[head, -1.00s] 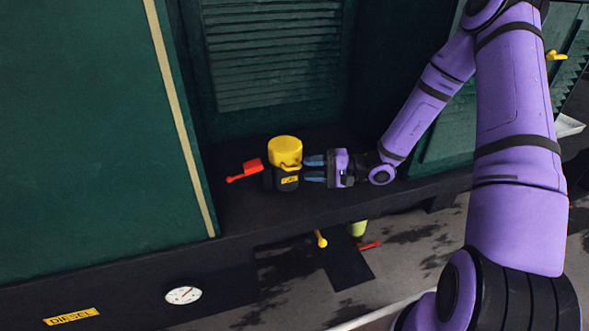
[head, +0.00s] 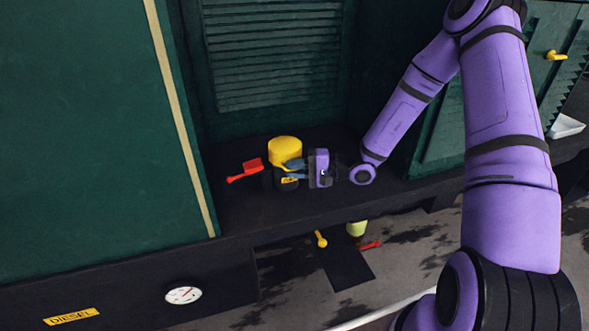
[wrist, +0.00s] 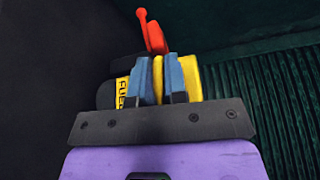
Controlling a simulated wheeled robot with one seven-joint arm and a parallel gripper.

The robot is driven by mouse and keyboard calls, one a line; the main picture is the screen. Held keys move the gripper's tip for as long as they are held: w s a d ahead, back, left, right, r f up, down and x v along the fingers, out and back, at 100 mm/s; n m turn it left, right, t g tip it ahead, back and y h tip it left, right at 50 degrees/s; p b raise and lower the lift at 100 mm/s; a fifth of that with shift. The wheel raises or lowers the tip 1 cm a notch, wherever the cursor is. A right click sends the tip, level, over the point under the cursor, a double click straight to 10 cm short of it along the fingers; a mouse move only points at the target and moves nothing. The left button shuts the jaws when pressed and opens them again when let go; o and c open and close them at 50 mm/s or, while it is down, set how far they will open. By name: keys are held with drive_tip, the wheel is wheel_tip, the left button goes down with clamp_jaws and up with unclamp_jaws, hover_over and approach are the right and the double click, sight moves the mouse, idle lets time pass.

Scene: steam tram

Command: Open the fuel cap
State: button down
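The yellow fuel cap (head: 284,149) sits on top of a short black filler neck (head: 289,186) with a yellow label, on the dark ledge. The cap looks closed. My gripper (head: 293,170) reaches in from the right, its blue fingertips at the cap's front side. In the wrist view, my gripper's two blue fingers (wrist: 159,79) stand close together with a narrow yellow part of the cap filling the gap. More of the yellow cap (wrist: 191,77) shows right of the fingers, and the labelled neck (wrist: 113,92) to the left. The fingers hide the exact contact.
A red lever (head: 245,170) stands left of the neck, close to it. A green louvred panel (head: 275,60) rises behind the ledge, and a green wall (head: 90,120) bounds the left. The ledge (head: 400,190) is bare to the right.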

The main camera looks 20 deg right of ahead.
sight(289, 151)
drive_tip(key=shift+r+m, duration=0.5)
drive_tip(key=shift+r, duration=0.05)
drive_tip(key=w+r+m+g, duration=0.1)
drive_tip(key=r, duration=0.1)
drive_tip(key=w+r+m+g+h, duration=0.1)
drive_tip(key=r+m, duration=0.1)
drive_tip(key=r, duration=0.1)
drive_tip(key=w+r+m+g+h, duration=0.1)
drive_tip(key=w+r+m, duration=0.1)
drive_tip(key=shift+w+r, duration=0.1)
drive_tip(key=shift+r, duration=0.3)
drive_tip(key=w+r+m+g, duration=0.3)
drive_tip(key=w+m, duration=0.3)
drive_tip(key=w, duration=0.5)
drive_tip(key=shift+w+r+m+g, duration=0.25)
drive_tip(key=shift+w+m+g, duration=0.05)
drive_tip(key=shift+g, duration=0.3)
